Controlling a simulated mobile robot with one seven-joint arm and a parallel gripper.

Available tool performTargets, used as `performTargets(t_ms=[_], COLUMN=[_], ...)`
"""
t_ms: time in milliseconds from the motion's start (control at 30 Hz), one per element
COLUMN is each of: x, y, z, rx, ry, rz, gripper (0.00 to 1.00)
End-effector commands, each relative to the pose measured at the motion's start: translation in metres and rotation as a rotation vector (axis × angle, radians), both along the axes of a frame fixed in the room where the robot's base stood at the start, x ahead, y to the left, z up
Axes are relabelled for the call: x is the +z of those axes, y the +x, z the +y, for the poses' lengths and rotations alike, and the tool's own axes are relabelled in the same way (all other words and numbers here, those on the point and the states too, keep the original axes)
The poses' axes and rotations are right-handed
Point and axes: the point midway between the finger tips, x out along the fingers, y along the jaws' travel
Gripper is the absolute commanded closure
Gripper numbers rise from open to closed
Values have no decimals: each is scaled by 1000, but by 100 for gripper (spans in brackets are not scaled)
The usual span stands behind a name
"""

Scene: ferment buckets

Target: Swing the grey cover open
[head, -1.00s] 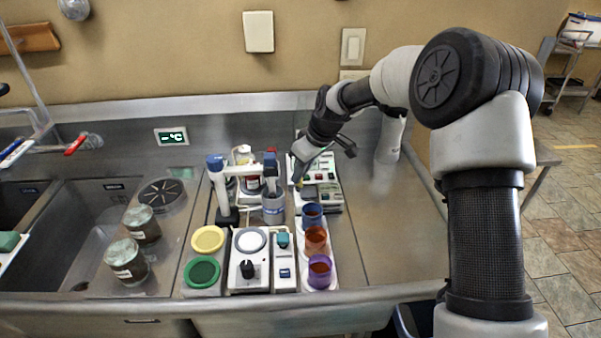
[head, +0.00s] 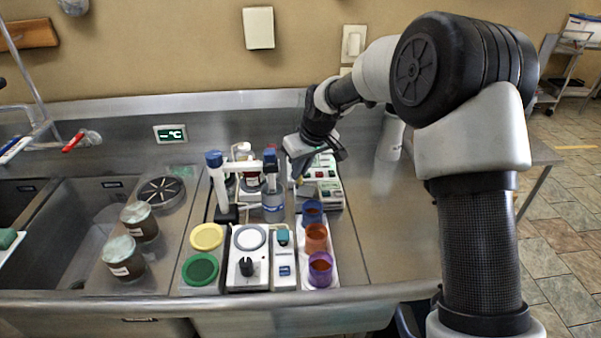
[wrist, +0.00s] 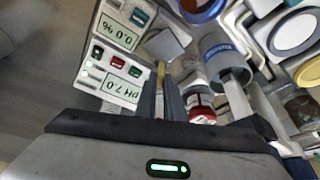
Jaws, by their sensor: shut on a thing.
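In the wrist view, a grey square plate (wrist: 168,44), which looks like the grey cover, lies just beyond my fingertips beside the white meter (wrist: 118,70). My gripper (wrist: 160,88) is shut on a narrow yellow piece (wrist: 160,74) that points toward the plate. Whether the yellow piece is joined to the plate is hard to see. In the head view my gripper (head: 298,181) reaches down at the left edge of the white meter (head: 325,180), behind the blue cup. The cover cannot be made out there, and how far it is open cannot be told.
Blue (head: 312,211), orange (head: 316,237) and purple (head: 320,268) cups stand in front of my gripper. A bottle (head: 273,200) and a blue-white stand (head: 217,180) are close on its left. Two jars stand farther left. The steel counter (head: 375,220) is clear at right.

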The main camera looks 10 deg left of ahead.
Motion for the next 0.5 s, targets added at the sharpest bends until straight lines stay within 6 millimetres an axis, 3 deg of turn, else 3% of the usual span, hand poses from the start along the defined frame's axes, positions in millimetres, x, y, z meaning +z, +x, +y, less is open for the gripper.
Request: performTargets(t_ms=[500], x=[0], y=[-1], z=[2], rx=[-212], ry=[0], rz=[-1], gripper=[100])
